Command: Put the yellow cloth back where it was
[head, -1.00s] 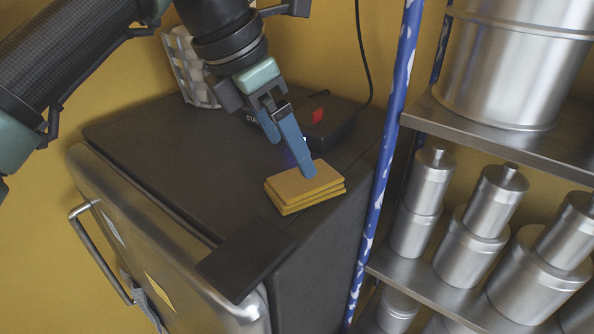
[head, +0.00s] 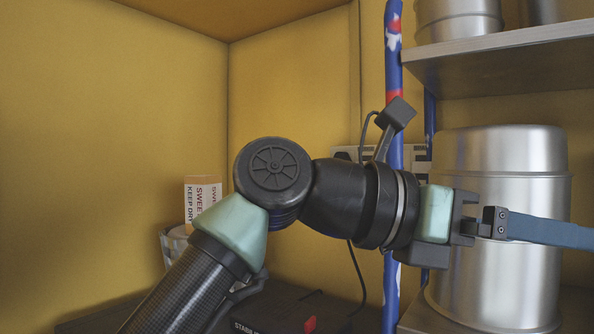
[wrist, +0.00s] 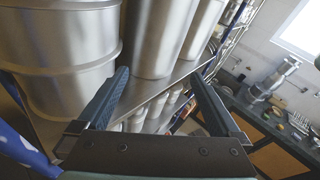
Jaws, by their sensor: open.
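The yellow cloth is in neither view now. My gripper (head: 548,231) points right in the head view, in front of a large steel canister (head: 500,285) on the shelf; its fingertips run past the right edge. In the wrist view my gripper (wrist: 159,75) has its two blue fingers wide apart with nothing held between them.
A steel shelf (head: 505,42) with canisters stands at the right, beside a blue patterned post (head: 392,75). A dark cabinet top with a black device (head: 275,318) shows low. A carton (head: 203,195) stands behind. The wrist view shows a workbench (wrist: 262,122) at the right.

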